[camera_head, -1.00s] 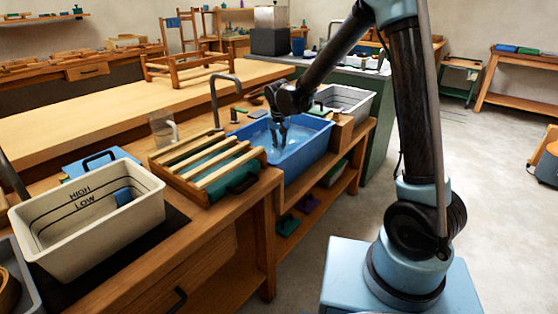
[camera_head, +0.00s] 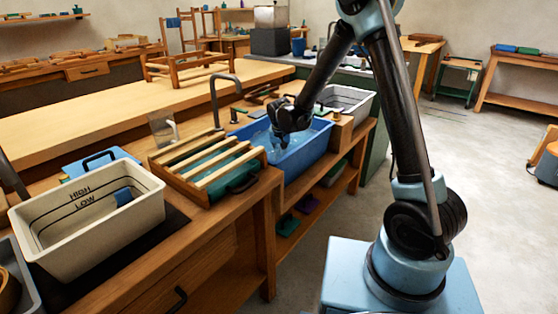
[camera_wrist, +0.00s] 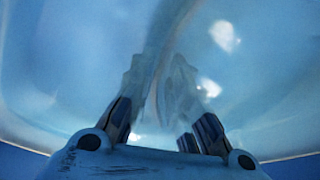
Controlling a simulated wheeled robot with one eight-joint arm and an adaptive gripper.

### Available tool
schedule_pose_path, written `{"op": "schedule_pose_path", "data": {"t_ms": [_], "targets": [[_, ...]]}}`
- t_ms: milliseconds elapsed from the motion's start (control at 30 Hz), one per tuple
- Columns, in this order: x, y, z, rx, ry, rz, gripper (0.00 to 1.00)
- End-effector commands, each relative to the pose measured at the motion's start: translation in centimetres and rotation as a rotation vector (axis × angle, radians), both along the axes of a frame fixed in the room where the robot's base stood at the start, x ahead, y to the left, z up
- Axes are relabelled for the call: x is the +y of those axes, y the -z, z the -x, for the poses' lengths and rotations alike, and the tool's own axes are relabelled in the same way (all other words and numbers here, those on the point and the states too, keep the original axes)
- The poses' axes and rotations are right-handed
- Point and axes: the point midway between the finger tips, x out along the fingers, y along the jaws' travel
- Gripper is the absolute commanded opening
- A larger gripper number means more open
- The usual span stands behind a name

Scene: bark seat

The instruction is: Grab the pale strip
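The blue basin (camera_head: 305,157) on the bench holds water. My gripper (camera_head: 285,143) reaches down into it, its lower end hidden by the basin and water. In the wrist view my gripper (camera_wrist: 158,85) points down with two fingers apart, their tips pale and blurred by the water. A pale strip (camera_wrist: 168,35) runs from the top of that view down towards the space between the fingertips. Its lower part blurs into the fingertips, and I cannot tell whether they touch it. In the head view the strip cannot be made out clearly.
A slatted wooden rack (camera_head: 207,165) stands left of the basin, with a tap (camera_head: 213,100) behind. A white tub (camera_head: 85,220) marked HIGH and LOW is at front left. A white bin (camera_head: 350,100) stands beyond the basin. The basin walls surround my gripper closely.

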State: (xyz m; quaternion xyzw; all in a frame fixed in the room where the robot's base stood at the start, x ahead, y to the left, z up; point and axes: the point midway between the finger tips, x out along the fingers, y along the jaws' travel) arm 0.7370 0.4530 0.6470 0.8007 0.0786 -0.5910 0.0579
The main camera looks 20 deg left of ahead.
Motion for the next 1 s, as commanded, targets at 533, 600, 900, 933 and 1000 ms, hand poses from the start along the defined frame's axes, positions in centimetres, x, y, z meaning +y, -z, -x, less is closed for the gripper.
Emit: {"op": "schedule_pose_path", "data": {"t_ms": [533,600,900,933,1000], "targets": [[0.0,0.0,0.0,0.000,0.000,0.000,0.00],[0.0,-0.1,0.0,0.000,0.000,0.000,0.00],[0.0,-3.1,0.0,0.000,0.000,0.000,0.00],[0.0,-3.7,0.0,0.000,0.000,0.000,0.00],[0.0,-4.9,0.0,0.000,0.000,0.000,0.00]]}}
